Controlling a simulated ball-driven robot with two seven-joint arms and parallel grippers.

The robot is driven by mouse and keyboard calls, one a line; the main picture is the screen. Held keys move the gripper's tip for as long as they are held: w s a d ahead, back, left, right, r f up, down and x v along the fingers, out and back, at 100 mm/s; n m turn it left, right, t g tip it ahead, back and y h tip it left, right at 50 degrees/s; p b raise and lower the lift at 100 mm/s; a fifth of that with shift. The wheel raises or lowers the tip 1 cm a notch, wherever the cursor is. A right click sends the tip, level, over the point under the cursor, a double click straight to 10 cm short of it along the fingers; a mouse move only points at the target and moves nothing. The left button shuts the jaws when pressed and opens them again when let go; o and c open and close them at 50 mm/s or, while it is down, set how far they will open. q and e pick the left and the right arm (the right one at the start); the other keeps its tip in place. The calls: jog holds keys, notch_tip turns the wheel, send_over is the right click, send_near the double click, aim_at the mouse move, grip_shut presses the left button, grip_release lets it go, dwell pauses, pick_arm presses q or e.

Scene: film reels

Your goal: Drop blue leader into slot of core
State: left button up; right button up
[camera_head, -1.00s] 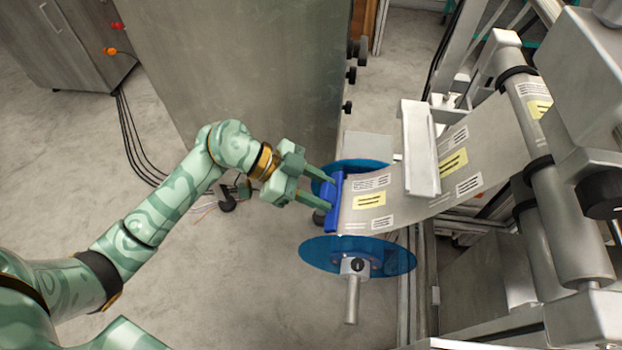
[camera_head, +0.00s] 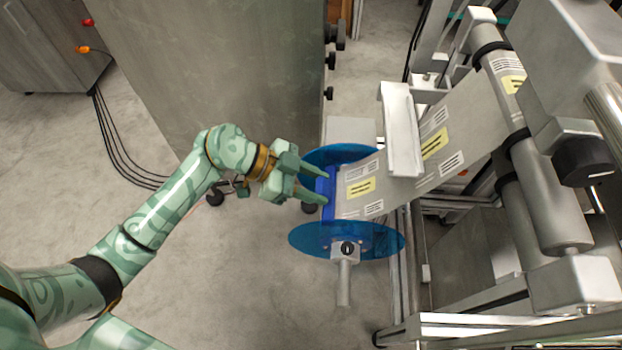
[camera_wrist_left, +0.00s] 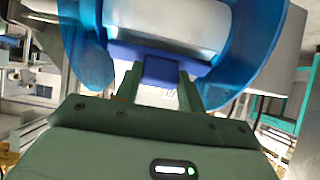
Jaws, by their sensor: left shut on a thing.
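The blue leader (camera_head: 327,192) is a stiff blue strip at the end of a printed film web (camera_head: 380,182). My left gripper (camera_head: 324,187) is shut on the blue leader at its left edge, between the two blue translucent reel flanges (camera_head: 345,241). In the left wrist view the leader (camera_wrist_left: 160,66) shows between my left fingers (camera_wrist_left: 158,82), in front of a pale curved surface. The core and its slot are hidden behind the leader and web in the head view. I cannot tell whether the leader touches the core. My right gripper is not in view.
The film runs up and right under a metal bar (camera_head: 402,130) to rollers (camera_head: 550,195) on the machine. A shaft with a handle (camera_head: 344,280) sticks out below the near flange. A large grey cabinet (camera_head: 215,75) stands behind.

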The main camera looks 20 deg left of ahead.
pick_arm(q)
jog(key=shift+w+d+f, duration=0.15)
jog(key=shift+d+f, duration=0.5)
jog(key=shift+f, duration=0.3)
jog(key=o, duration=1.2)
jog(key=p+v, duration=0.3)
jog(key=v, duration=0.1)
jog(key=shift+a+r, duration=0.25)
jog(key=shift+r, duration=0.15)
jog(key=p+v, duration=0.4)
jog(key=v, duration=0.7)
jog(key=shift+a+p, duration=0.25)
jog(key=shift+p, duration=0.15)
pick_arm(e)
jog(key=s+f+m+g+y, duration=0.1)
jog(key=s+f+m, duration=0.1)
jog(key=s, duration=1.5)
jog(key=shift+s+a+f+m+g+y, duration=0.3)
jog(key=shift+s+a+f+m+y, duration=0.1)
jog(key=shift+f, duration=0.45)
